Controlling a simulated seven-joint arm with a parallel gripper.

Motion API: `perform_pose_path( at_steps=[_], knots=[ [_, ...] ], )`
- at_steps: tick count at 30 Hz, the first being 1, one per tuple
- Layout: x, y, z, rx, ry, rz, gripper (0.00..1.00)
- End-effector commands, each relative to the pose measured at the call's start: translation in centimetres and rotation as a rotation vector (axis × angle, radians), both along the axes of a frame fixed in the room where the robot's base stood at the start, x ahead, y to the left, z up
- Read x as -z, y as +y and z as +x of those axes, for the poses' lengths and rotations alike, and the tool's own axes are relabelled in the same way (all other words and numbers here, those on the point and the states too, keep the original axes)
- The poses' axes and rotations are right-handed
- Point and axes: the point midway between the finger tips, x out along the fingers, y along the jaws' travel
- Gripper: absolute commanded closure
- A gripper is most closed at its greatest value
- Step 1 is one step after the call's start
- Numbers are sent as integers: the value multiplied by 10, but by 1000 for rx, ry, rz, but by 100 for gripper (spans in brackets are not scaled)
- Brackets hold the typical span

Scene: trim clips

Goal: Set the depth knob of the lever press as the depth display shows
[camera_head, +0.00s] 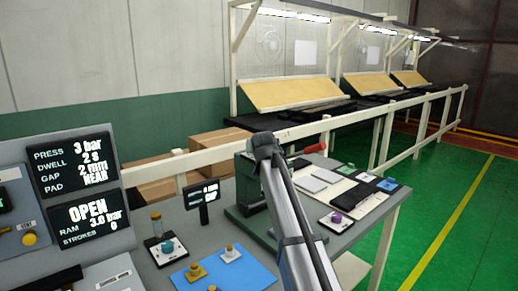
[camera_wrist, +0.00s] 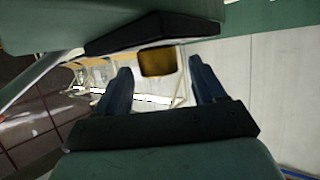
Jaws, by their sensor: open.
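The lever press (camera_head: 248,186) is green with a red-tipped lever (camera_head: 315,148), and my arm covers much of it in the head view. A small dark display (camera_head: 202,193) on a stand is left of it; its characters are too small to read. I cannot tell which control is the depth knob: a teal knob (camera_head: 166,247) sits below this display, and a purple knob (camera_head: 336,217) is right of the press. My gripper (camera_wrist: 160,67) is open in the wrist view, with an amber block-like thing (camera_wrist: 157,61) visible between its fingers. The head view does not show its fingers clearly.
A large panel (camera_head: 68,165) at left reads PRESS 3 bar, DWELL 2 s, GAP 2 mm, PAD NEAR; below, OPEN, RAM 3.0 bar. Flat plates (camera_head: 325,177) lie right of the press. A white rail (camera_head: 290,133) runs behind.

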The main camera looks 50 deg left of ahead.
Motion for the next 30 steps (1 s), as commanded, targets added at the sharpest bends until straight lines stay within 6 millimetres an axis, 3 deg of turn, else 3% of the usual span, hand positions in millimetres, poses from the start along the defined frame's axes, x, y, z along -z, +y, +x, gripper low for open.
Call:
perform_pose_path(
  at_steps=[6, 17, 30],
  knots=[
    [7, 14, 10, 0, 1, -1, 31],
    [9, 16, 12, 0, 1, -1, 31],
    [9, 16, 12, 0, 1, -1, 71]
  ],
)
